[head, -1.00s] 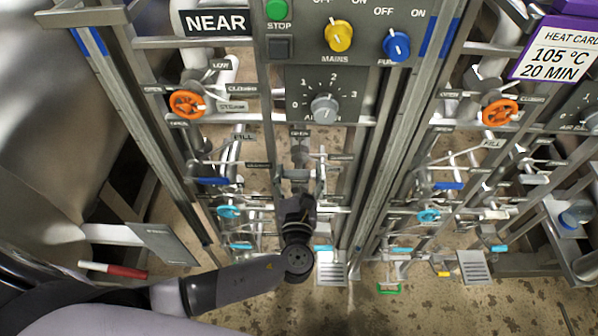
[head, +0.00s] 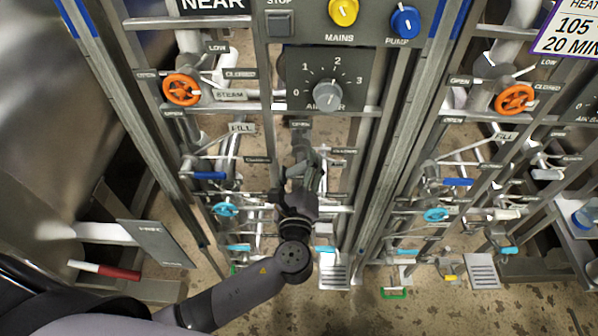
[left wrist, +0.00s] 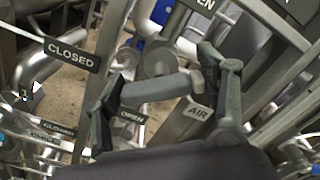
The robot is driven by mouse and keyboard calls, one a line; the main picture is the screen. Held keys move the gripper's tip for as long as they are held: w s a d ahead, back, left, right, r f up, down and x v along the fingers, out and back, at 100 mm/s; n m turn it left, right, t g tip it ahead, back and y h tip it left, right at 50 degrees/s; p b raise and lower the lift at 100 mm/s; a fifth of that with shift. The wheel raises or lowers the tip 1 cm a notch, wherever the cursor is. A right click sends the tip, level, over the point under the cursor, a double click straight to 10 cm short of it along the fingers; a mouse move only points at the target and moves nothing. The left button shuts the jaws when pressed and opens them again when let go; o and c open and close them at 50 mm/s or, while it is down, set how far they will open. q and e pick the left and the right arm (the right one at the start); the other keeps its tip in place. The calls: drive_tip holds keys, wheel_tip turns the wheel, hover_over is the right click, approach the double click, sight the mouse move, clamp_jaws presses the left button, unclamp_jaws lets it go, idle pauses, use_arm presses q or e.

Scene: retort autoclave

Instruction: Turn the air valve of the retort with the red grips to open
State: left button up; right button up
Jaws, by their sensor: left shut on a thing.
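The red grip (head: 119,272) shows on a white-and-red bar by the left retort, at the lower left of the head view. My left gripper (head: 304,172) reaches into the pipework below the grey AIR dial. In the left wrist view, the grey handle (left wrist: 157,90) of the air valve lies between the fingers of my left gripper (left wrist: 166,98), which is shut on it. The handle looks tilted there. My right gripper is not in view.
A similar bank of pipes and an orange handwheel (head: 515,99) stand on the right. Another orange handwheel (head: 181,90) is left of the dial (head: 327,95). Upright frame posts and small plates crowd both sides of my gripper. The floor (head: 350,311) below is mostly clear.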

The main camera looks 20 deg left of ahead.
use_arm(q)
drive_tip(key=n+b, duration=0.1)
drive_tip(key=n, duration=0.1)
drive_tip(key=n+b, duration=0.1)
drive_tip(key=b, duration=0.1)
drive_tip(key=n+b, duration=0.1)
drive_tip(key=n, duration=0.1)
drive_tip(key=shift+a+f+n, duration=0.1)
drive_tip(key=shift+f+n, duration=0.2)
drive_tip(key=shift+f, duration=0.05)
drive_tip(key=shift+n+b, duration=1.9)
drive_tip(key=shift+n, duration=0.3)
drive_tip(key=shift+r, duration=0.1)
drive_tip(key=o, duration=1.2)
drive_tip(key=shift+c, duration=0.2)
drive_tip(key=shift+s, duration=0.2)
drive_tip(key=v, duration=1.1)
drive_tip(key=shift+s, duration=0.35)
